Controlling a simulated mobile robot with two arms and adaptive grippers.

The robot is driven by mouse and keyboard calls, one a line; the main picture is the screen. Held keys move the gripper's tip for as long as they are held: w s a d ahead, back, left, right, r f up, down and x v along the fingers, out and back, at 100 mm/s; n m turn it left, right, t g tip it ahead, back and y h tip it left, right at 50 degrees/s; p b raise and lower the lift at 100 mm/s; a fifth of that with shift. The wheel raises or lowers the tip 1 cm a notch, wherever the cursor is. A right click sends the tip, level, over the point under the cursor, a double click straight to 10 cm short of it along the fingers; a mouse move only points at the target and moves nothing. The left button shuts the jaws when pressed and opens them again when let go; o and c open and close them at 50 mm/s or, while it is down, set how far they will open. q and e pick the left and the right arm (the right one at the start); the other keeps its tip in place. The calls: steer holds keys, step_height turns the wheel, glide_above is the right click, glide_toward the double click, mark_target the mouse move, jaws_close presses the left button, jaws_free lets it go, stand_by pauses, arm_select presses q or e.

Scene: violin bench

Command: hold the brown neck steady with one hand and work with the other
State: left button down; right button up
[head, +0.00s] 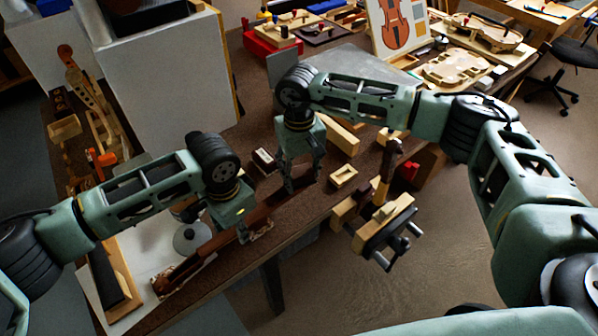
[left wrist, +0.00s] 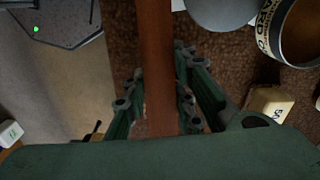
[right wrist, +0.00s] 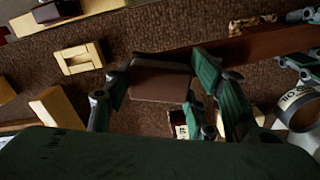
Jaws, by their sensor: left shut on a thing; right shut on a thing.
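My left gripper (head: 243,236) is shut around the neck; in the left wrist view the bar (left wrist: 156,60) runs between the fingers. My right gripper (head: 290,186) is further right, at the other end of the neck. In the right wrist view it is shut on a dark brown block (right wrist: 160,80), with the neck (right wrist: 265,45) running up right behind it. I cannot tell whether block and neck touch.
A vise (head: 385,230) with a hammer (head: 388,170) stands at the bench's front edge. Small wooden blocks (head: 343,177) lie right of my right gripper. A white sheet (head: 140,250) and a round grey lid (head: 192,238) lie left.

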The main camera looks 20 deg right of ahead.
mark_target(300, 171)
steer(key=shift+a+r, duration=0.1)
steer(key=shift+r, duration=2.95)
steer(key=shift+w, duration=0.1)
steer(key=shift+r, duration=1.5)
steer(key=shift+f, duration=0.1)
steer(key=shift+f, duration=3.5)
steer(key=shift+f, duration=0.95)
